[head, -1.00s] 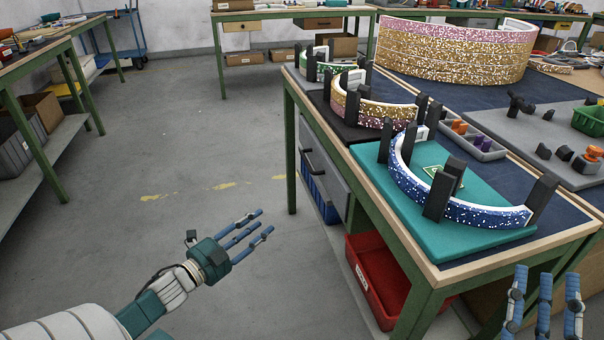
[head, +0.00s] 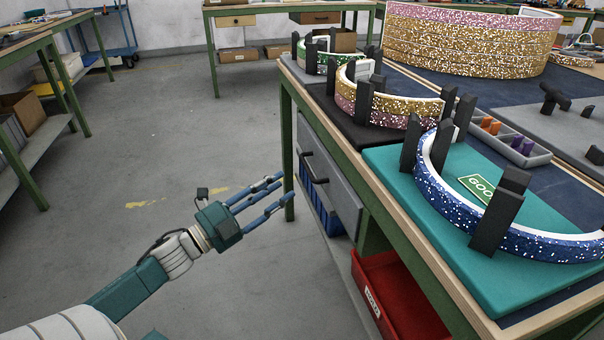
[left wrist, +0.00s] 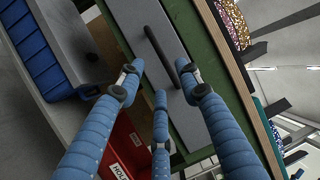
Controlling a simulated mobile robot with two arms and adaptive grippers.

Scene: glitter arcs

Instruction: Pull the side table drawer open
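The side table drawer (head: 329,178) is a grey front under the table top, with a black bar handle (head: 313,168). It looks shut. My left gripper (head: 277,192) has its blue fingers spread, pointing at the drawer from the left, apart from the handle in the head view. In the left wrist view the drawer front (left wrist: 150,50) and its dark handle (left wrist: 163,55) lie ahead, between and beyond the spread fingers (left wrist: 160,90). Nothing is held. My right gripper is out of both views.
The green table leg (head: 288,150) stands by my left fingertips. Below the drawer are a blue bin (head: 322,203) and a red bin (head: 402,300). On top, a teal board (head: 420,200) carries a blue glitter arc (head: 435,190). The floor to the left is clear.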

